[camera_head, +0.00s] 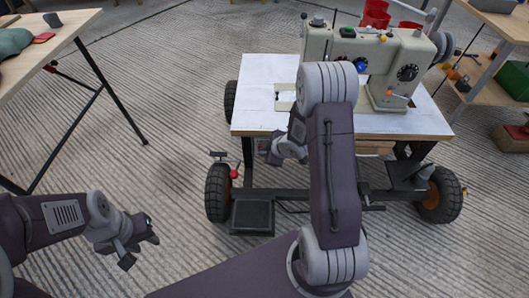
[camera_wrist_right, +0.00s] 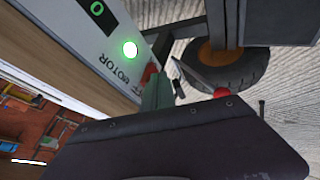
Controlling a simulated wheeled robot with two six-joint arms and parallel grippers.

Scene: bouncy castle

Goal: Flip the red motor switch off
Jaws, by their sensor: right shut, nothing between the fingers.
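In the right wrist view, a pale panel on the table's edge carries the word MOTOR, with OFF partly hidden beside it. The red motor switch (camera_wrist_right: 149,72) sits at that end of the panel. A round green lamp (camera_wrist_right: 130,49) glows on the panel. My right gripper (camera_wrist_right: 157,88) is shut and empty, its grey-green fingertips right by the red switch; I cannot tell whether they touch. In the head view my right gripper (camera_head: 273,152) is at the table's front left side, and the switch is hidden there. My left gripper (camera_head: 140,250) is open and empty above the floor.
The wheeled table (camera_head: 262,68) bears a large sewing machine (camera_head: 405,60). A red-knobbed lever (camera_head: 235,174) stands by its front left wheel (camera_head: 217,192). Another table (camera_head: 65,25) is at the left and shelves (camera_head: 490,60) at the right. The floor between is clear.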

